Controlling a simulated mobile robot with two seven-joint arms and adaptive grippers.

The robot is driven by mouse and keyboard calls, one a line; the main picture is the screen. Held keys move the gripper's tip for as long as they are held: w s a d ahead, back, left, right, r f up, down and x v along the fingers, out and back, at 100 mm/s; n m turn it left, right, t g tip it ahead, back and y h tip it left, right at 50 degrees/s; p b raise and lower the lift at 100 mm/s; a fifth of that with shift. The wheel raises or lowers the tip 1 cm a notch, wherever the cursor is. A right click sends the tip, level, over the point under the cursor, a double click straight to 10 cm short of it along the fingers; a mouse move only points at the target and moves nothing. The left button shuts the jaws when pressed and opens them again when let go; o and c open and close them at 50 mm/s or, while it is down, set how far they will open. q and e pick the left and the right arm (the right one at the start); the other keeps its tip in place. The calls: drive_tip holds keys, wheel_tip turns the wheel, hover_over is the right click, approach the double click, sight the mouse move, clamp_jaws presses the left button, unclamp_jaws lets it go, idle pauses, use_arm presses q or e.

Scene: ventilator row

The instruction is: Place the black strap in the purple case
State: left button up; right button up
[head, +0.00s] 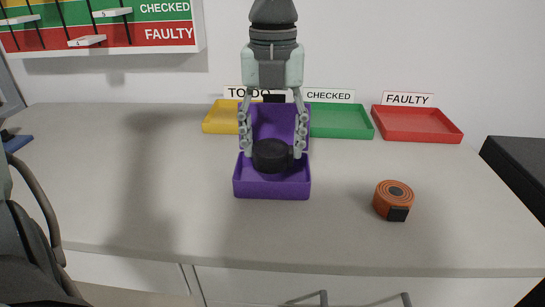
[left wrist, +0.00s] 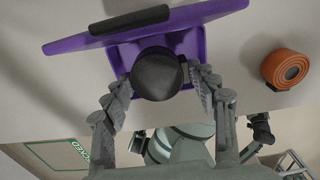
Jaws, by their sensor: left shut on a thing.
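The purple case (head: 272,190) stands open on the counter, its lid raised at the back. It also shows in the left wrist view (left wrist: 195,45). My left gripper (head: 272,154) comes down from above, its two fingers on either side of the rolled black strap (head: 271,157), shut on it. The strap is over or within the case's front tray; I cannot tell whether it touches the case floor. In the left wrist view the strap (left wrist: 157,74) sits between the fingertips, over the purple case. My right gripper is not in view.
A rolled orange strap (head: 394,199) lies on the counter to the right of the case. Yellow (head: 218,118), green (head: 342,122) and red (head: 418,125) trays stand along the wall behind. A black box (head: 515,165) is at the right edge. The counter's left side is mostly clear.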

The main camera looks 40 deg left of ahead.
sight(272, 147)
use_arm(q)
wheel_tip(272, 147, down, 4)
drive_tip(key=shift+r, duration=0.2)
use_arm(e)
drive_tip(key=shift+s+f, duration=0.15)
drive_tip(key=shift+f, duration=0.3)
use_arm(q)
drive_tip(key=shift+f, duration=0.1)
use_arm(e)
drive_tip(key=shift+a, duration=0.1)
use_arm(q)
drive_tip(key=shift+f, duration=0.1)
drive_tip(key=o, duration=1.2)
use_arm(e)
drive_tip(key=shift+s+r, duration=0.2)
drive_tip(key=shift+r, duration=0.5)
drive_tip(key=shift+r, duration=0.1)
